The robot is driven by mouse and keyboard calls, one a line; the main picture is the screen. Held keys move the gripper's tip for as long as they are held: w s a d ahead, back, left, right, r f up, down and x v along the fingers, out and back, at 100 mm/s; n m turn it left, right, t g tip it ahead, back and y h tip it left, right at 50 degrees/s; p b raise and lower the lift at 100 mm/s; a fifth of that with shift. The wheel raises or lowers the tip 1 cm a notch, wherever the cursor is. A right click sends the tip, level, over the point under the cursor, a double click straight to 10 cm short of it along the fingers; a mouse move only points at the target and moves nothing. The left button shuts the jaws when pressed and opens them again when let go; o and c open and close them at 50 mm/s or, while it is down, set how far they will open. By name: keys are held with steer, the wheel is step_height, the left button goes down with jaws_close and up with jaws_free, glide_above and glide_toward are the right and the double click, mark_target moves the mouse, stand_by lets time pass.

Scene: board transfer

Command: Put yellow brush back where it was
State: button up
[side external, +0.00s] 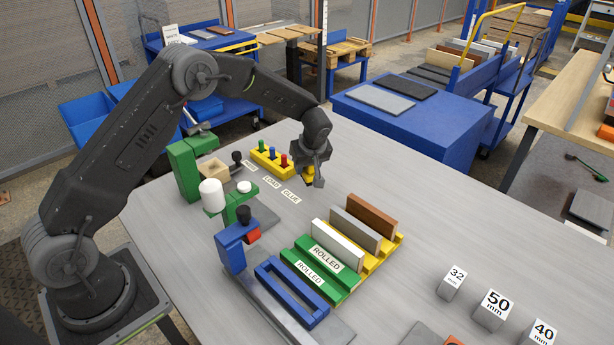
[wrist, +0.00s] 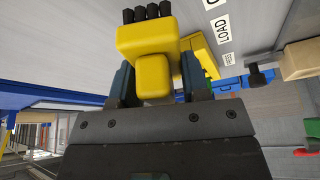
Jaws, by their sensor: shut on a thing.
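The yellow brush shows large in the wrist view (wrist: 152,45), with a block-like yellow body and black bristles at its far end. My gripper (wrist: 155,85) is shut on it, one jaw on each side. In the side view, my gripper (side external: 310,176) is above the table, with part of the yellow brush (side external: 307,178) showing below it. A yellow rack (side external: 257,164) with green, blue and red upright pieces stands just left of my gripper. Part of a yellow block, likely this rack, shows behind the brush in the wrist view (wrist: 202,58). Whether the brush touches anything is unclear.
Labels (side external: 272,182) lie in front of the rack. A green press (side external: 184,170) and a blue clamp (side external: 231,250) stand to the left. Green and yellow holders with upright boards (side external: 372,216) stand in front. The table right of my gripper is clear.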

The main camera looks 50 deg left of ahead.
mark_target(307, 176)
steer(key=shift+f, duration=2)
steer(key=shift+f, duration=0.1)
steer(key=o, duration=1)
